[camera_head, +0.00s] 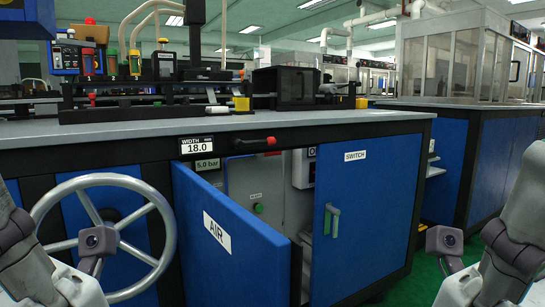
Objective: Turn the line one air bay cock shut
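A blue door marked AIR (230,235) stands ajar at the front of the blue bench, left of a shut blue door marked SWITCH (365,210). Behind it part of the air bay shows, with a grey panel (243,183) and a green round knob or button (258,208). I cannot make out the cock for sure; the AIR door hides much of the bay. A red-tipped black lever (256,143) sits above the opening. My arms show at the lower left and lower right, apart from the bench, but neither gripper's fingers are in view.
A large grey handwheel (165,240) stands left of the AIR door. Displays read width 18.0 (197,145) and 5.0 bar (207,165). The SWITCH door has a grey handle (332,220). Green floor (425,280) shows at the right, before another blue cabinet (490,165).

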